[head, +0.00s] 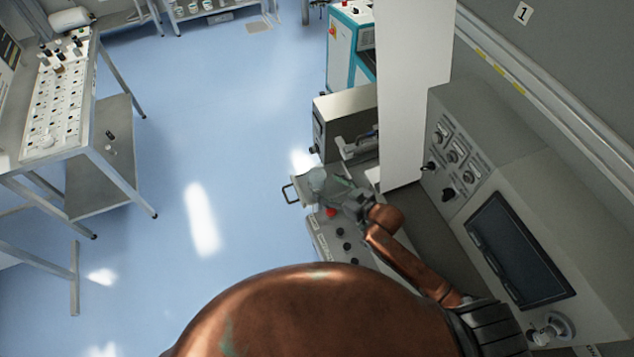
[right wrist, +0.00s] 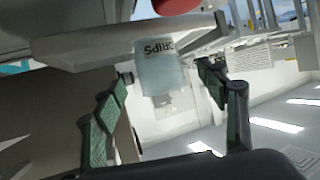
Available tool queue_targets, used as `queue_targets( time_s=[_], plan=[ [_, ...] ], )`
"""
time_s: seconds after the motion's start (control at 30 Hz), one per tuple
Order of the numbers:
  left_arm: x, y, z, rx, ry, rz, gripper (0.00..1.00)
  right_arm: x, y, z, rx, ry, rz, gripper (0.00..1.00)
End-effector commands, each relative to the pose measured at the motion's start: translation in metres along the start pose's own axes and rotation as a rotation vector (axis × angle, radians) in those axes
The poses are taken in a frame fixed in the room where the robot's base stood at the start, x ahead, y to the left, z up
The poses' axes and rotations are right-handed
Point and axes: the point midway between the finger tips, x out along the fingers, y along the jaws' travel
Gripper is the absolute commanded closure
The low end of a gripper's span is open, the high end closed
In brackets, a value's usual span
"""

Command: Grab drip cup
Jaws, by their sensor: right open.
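The drip cup (right wrist: 158,68) is a pale, translucent cup marked "DRIPS" in the right wrist view, which appears upside down. The cup's far side is hidden. My left gripper is not in view.
A control panel with a red button (head: 331,212) and black knobs lies just below the gripper. A grey box (head: 345,122) stands behind. The blue floor (head: 215,130) to the left is clear.

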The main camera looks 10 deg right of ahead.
Motion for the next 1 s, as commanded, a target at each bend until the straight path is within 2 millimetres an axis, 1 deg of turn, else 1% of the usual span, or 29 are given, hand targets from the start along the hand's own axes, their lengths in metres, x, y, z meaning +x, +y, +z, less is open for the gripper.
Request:
queue_targets(
  time_s=[0.13,0.27,0.43,0.53,0.63,0.83,1.0],
  plan=[
    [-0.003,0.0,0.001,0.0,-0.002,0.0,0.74,0.017,0.0,-0.003,0.001,0.003,0.0,0.34],
    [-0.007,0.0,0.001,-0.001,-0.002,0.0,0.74,0.03,0.001,-0.001,0.0,0.003,0.0,0.34],
    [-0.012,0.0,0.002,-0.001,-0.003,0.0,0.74,0.055,0.003,0.003,0.0,0.005,-0.001,0.34],
    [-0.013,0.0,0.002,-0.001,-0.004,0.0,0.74,0.065,0.002,0.003,0.0,0.004,-0.002,0.34],
    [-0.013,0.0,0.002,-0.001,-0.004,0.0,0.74,0.069,0.002,0.004,-0.001,0.004,-0.002,0.34],
    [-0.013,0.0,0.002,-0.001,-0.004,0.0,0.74,0.069,0.002,0.004,-0.001,0.004,-0.002,0.34],
    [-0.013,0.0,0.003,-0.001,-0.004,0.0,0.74,0.069,0.003,0.004,-0.001,0.004,-0.002,0.45]
  ],
)
